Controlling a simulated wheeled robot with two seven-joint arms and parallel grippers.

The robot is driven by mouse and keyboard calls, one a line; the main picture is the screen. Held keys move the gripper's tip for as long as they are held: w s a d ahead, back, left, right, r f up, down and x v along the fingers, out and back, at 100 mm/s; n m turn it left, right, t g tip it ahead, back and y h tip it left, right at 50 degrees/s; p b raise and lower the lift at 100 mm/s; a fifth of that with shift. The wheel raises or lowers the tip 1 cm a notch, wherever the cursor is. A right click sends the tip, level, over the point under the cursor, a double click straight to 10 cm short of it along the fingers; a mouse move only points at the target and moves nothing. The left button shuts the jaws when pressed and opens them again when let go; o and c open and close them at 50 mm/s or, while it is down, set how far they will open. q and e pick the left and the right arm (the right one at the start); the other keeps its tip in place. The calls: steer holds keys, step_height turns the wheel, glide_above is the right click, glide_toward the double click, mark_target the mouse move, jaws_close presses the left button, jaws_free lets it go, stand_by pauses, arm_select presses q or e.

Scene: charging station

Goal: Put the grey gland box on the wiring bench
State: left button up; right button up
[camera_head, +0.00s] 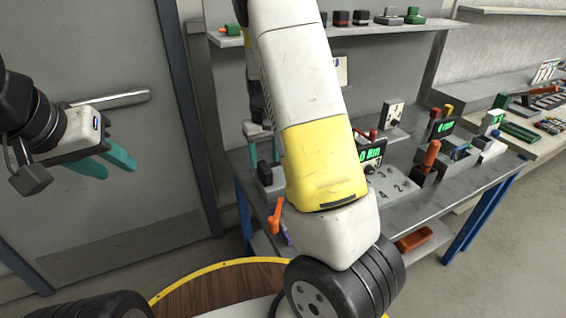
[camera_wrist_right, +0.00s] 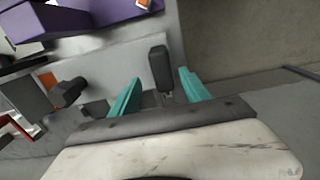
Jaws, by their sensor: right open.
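I cannot tell for sure which thing is the grey gland box. A small grey block (camera_head: 388,16) on the upper shelf is one grey candidate. The wiring bench (camera_head: 440,190) is the grey-topped table with blue legs at the right. My right gripper (camera_head: 264,155) is over the bench's left end, partly hidden behind my arm. In the right wrist view its teal fingers (camera_wrist_right: 160,92) are apart, with a dark rounded piece (camera_wrist_right: 159,68) ahead between them; no grip on it shows. My left gripper (camera_head: 112,160) is at the left before the door, its teal fingers apart and empty.
The bench holds a green-lit display (camera_head: 372,153), an orange-handled piece (camera_head: 430,155) and other fixtures. The upper shelf (camera_head: 330,31) bears several small blocks. An orange bin (camera_head: 413,239) sits below. A purple block (camera_wrist_right: 112,12) shows in the right wrist view.

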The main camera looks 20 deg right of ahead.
mark_target(264, 166)
steer(key=f, duration=0.5)
steer(key=shift+s+a+f, duration=0.2)
steer(key=shift+f, duration=0.1)
jaws_close()
stand_by(1.1)
